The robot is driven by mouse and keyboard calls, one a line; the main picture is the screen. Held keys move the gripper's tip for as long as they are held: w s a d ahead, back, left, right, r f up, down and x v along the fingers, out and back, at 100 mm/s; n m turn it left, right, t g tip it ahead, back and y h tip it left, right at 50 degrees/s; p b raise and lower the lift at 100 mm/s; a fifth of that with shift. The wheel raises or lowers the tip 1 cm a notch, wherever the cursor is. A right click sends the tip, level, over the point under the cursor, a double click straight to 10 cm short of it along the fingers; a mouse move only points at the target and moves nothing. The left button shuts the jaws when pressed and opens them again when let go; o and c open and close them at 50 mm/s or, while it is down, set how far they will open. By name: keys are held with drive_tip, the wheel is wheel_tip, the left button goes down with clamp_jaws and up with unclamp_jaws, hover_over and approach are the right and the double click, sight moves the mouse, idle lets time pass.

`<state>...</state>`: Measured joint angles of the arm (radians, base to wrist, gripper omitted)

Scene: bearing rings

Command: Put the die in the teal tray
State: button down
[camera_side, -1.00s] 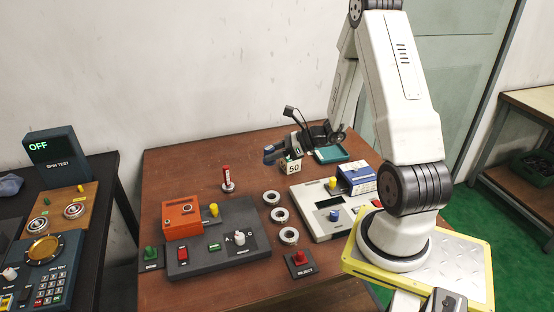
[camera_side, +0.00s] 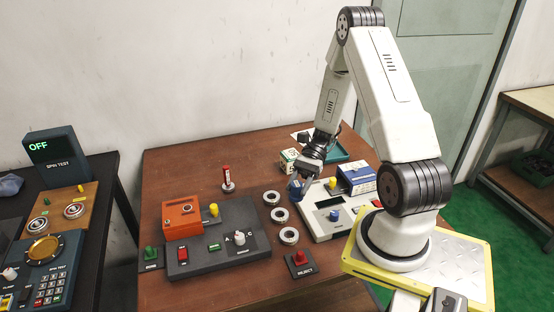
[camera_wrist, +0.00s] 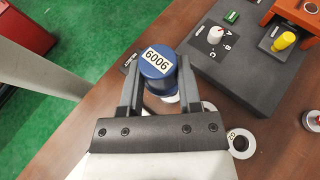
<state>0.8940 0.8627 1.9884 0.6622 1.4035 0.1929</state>
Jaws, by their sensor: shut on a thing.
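The die looks to be the blue cylinder with a 6006 label (camera_wrist: 157,62); in the side view it is a small blue shape (camera_side: 296,188). My gripper (camera_wrist: 158,75) is shut on it, with one finger on each side. In the side view my gripper (camera_side: 301,178) points down by the left back corner of the pale control panel. The gap beneath the die is hard to judge. The teal tray (camera_side: 343,153) lies at the back of the brown table, behind and to the right of my gripper. My arm hides part of it. The tray is not in the wrist view.
A small pale box (camera_side: 288,157) stands just behind my gripper. A dark panel (camera_side: 222,250) carries an orange block (camera_side: 181,218).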

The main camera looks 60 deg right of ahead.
drive_tip(key=s+d+n+g+h, duration=1.15)
drive_tip(key=n+g, duration=0.25)
drive_tip(key=n, duration=0.2)
drive_tip(key=w+d+r+n+t+h, duration=0.2)
drive_tip(key=w+d+n+t+h, duration=0.2)
drive_tip(key=d+n+h, duration=0.4)
drive_tip(key=w+d+r+n+t+h, duration=0.3)
drive_tip(key=d+n+t+h, duration=0.25)
drive_tip(key=d+n, duration=0.35)
drive_tip(key=shift+m+g+h, duration=0.45)
drive_tip(key=shift+m+h, duration=0.05)
drive_tip(key=shift+m, duration=0.1)
drive_tip(key=shift+w+d+f, duration=0.1)
drive_tip(key=shift+d+f, duration=0.1)
drive_tip(key=shift+f, duration=1)
drive_tip(key=shift+w+d+f, duration=0.1)
drive_tip(key=shift+d+f, duration=0.05)
drive_tip(key=shift+f, duration=1.05)
drive_tip(key=w+d+f, duration=0.2)
drive_tip(key=d, duration=0.1)
drive_tip(key=w+d+f, duration=0.5)
drive_tip(key=d+f, duration=0.1)
drive_tip(key=d, duration=0.1)
drive_tip(key=shift+w, duration=0.15)
drive_tip(key=shift+w+d+f, duration=0.4)
drive_tip(key=shift+d+f, duration=0.1)
drive_tip(key=shift+f, duration=0.25)
